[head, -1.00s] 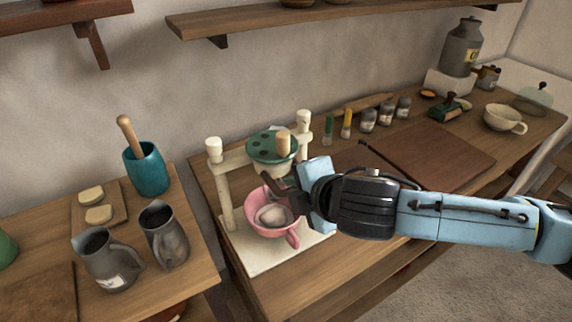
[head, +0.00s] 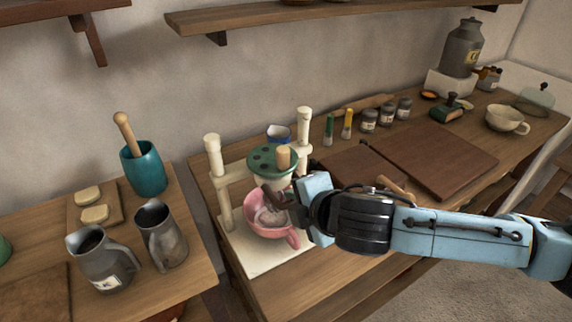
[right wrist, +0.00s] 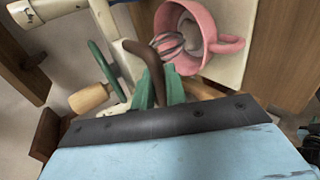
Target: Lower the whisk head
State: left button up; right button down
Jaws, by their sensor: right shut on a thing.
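The whisk head (head: 262,160), a green disc with holes and a wooden knob on a pale body, sits on a crossbar between two cream posts of a stand (head: 211,160). Below it, a pink bowl with a handle (head: 292,237) stands on the pale base. In the right wrist view, the wire whisk (right wrist: 168,42) reaches into the mouth of the pink bowl (right wrist: 210,35), over pale contents. My right gripper (head: 284,199) is shut on a curved dark brown handle (right wrist: 146,58) beside the whisk head; its hold is partly hidden. My left gripper is not in view.
A blue-white cup (head: 279,132) stands behind the stand. Jars (head: 369,121), a brown board (head: 433,159) and a cream cup (head: 506,119) lie to the right. On the left table are two grey jugs (head: 161,236) and a teal crock (head: 143,172).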

jog(key=shift+f+b, duration=0.85)
jog(key=shift+f, duration=1)
jog(key=c, duration=1.8)
grip_release()
jog(key=shift+f, duration=0.1)
jog(key=shift+c, duration=0.2)
jog(key=o, duration=0.5)
jog(key=p+v, duration=0.6)
jog(key=v, duration=0.1)
